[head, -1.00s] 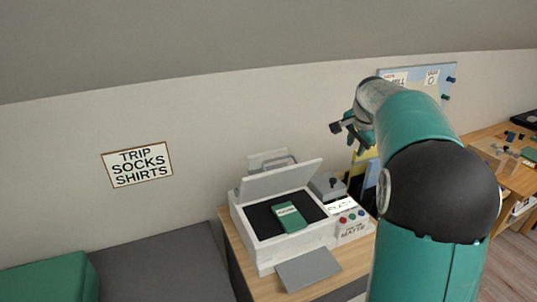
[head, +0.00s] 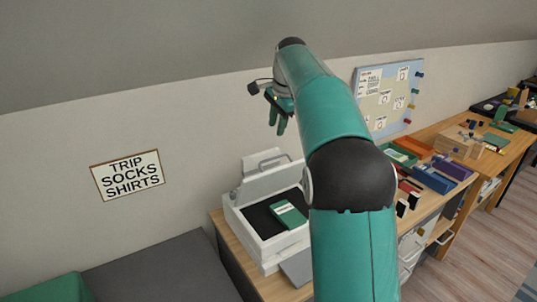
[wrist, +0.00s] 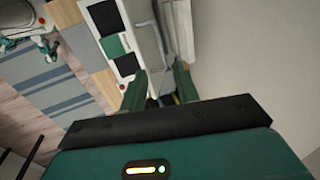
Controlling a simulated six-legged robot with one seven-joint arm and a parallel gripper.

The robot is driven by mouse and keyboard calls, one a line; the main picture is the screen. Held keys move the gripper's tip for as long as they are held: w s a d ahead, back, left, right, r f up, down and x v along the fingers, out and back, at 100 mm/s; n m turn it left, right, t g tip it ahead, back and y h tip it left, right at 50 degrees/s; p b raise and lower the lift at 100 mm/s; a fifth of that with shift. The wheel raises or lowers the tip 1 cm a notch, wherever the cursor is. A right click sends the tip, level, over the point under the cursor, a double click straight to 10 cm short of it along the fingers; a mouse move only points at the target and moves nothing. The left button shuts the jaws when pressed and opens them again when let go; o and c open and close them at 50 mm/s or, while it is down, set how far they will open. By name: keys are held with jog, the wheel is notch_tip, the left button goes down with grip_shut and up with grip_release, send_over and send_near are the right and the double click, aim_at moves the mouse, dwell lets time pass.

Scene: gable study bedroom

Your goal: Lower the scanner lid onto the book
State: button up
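The white scanner (head: 237,226) stands on a wooden desk against the wall. Its grey-white lid (head: 268,183) is raised and tilted back. A green book (head: 289,214) with a white label lies on the black scanning bed. My gripper (head: 277,128) hangs above the raised lid, fingers down, apart from it. In the wrist view, the gripper's two green fingers (wrist: 160,92) are spread with a gap between them, and nothing is held. The book (wrist: 113,46) and the lid (wrist: 147,44) also show there beyond the fingers. My arm hides the scanner's right side in the head view.
A wall sign (head: 127,175) hangs left of the scanner, above a dark grey bed or seat (head: 170,268). To the right, a pinboard (head: 387,95) hangs above a desk with coloured boxes (head: 430,177). The sloped ceiling is overhead. The air left of my gripper is clear.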

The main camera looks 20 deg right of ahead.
send_over(271, 176)
jog(key=w+d, duration=0.2)
jog(key=w, duration=0.3)
notch_tip(271, 176, down, 12)
jog(key=shift+s, duration=0.2)
grip_shut()
